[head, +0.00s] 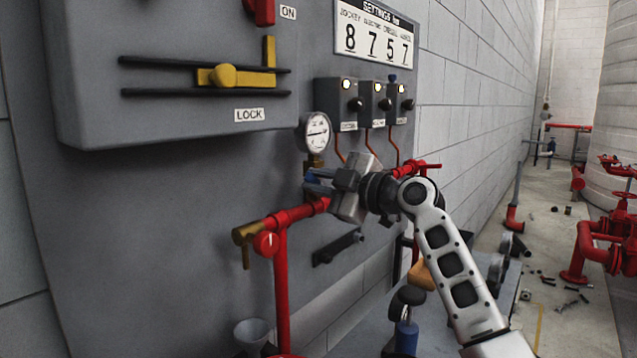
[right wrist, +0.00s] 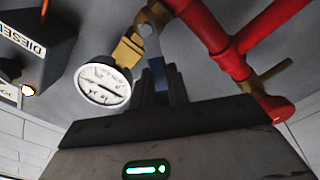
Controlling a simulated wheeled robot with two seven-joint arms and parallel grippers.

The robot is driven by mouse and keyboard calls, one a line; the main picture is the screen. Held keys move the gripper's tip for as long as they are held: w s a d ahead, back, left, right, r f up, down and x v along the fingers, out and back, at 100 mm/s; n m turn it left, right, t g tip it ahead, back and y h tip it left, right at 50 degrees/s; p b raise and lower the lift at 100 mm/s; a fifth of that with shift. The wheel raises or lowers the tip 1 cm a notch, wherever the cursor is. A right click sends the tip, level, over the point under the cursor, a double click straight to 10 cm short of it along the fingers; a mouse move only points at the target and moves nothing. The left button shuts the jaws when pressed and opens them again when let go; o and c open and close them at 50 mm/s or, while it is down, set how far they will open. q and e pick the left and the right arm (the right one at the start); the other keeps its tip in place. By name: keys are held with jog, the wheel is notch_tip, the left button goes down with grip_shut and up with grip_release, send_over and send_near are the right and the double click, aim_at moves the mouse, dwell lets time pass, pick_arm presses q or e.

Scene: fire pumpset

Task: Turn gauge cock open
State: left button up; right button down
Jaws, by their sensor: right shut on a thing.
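The gauge cock is a small brass fitting (head: 314,160) under a round white pressure gauge (head: 316,132), above the red pipe. Its blue lever (head: 311,177) shows beside my fingertips. My right gripper (head: 320,182) reaches in from the right and is shut on the lever. In the right wrist view the gauge (right wrist: 104,84) and brass cock (right wrist: 130,49) show at upper left. There the blue lever (right wrist: 158,68) runs from a grey pivot down between my fingers (right wrist: 158,88). The fingers hide its end. My left gripper is not in view.
The red pipe (head: 282,290) with a brass valve (head: 246,236) stands left of my gripper. A grey panel carries a yellow lock bar (head: 242,76). Several control boxes (head: 375,103) sit above my gripper. Floor at right has red pipework (head: 600,240) and scattered small parts.

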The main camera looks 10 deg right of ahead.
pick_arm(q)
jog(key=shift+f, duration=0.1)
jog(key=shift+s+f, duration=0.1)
pick_arm(e)
jog(key=c, duration=1.3)
grip_release()
jog(key=shift+c, duration=0.2)
jog(key=shift+d, duration=0.1)
jog(key=shift+s+d, duration=0.25)
pick_arm(q)
jog(key=b, duration=0.3)
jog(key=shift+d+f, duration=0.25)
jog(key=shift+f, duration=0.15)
pick_arm(e)
jog(key=v, duration=1.5)
jog(key=shift+s, duration=0.1)
